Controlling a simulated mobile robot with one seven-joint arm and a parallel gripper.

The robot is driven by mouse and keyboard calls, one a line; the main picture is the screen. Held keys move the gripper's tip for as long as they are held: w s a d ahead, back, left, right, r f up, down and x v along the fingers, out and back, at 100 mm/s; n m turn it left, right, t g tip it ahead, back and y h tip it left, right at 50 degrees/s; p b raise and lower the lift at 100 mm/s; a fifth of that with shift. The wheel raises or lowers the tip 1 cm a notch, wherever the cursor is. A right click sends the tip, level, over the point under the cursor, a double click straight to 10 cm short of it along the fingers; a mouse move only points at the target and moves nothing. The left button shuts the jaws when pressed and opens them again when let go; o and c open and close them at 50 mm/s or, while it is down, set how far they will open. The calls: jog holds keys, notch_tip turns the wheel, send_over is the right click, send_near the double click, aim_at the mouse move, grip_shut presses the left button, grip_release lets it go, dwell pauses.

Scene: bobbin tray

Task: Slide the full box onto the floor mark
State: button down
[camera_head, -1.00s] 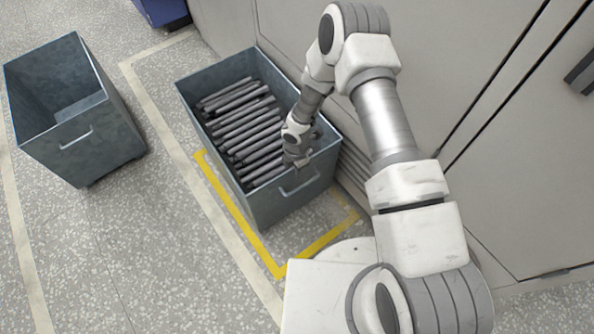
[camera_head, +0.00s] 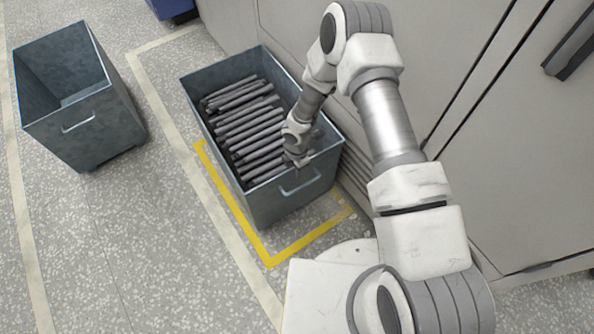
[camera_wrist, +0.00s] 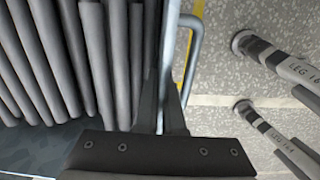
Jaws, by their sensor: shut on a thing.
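The full box (camera_head: 281,207) is a grey-blue metal bin filled with dark rod-like bobbins (camera_head: 243,125). It stands upright on the floor beside the cabinets. The floor mark (camera_head: 301,245) is a yellow outline showing along the box's left side and near end, with bare floor between the near end and the line. Its far part is hidden. My gripper (camera_head: 298,161) is at the box's near end wall, above the handle (camera_head: 300,183), and shut on the rim. In the wrist view, my gripper (camera_wrist: 162,140) meets the wall beside the handle (camera_wrist: 192,60).
An empty grey bin (camera_head: 102,125) stands to the left, apart from the full box. Pale floor lines (camera_head: 165,115) run between them. Grey cabinets (camera_head: 480,60) close off the right side. A blue bin (camera_head: 170,8) is at the top. Floor at lower left is clear.

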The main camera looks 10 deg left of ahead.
jog(key=shift+s+d+f, duration=0.15)
jog(key=shift+s+d, duration=0.2)
jog(key=shift+s, duration=0.05)
jog(key=c, duration=1.1)
grip_release()
jog(key=shift+o, duration=0.7)
jog(key=shift+w, duration=0.1)
jog(key=shift+a, duration=0.15)
jog(key=shift+w+a, duration=0.1)
notch_tip(320, 180, up, 18)
jog(key=p, duration=0.6)
jog(key=shift+f+p, duration=0.2)
jog(key=shift+p, duration=0.15)
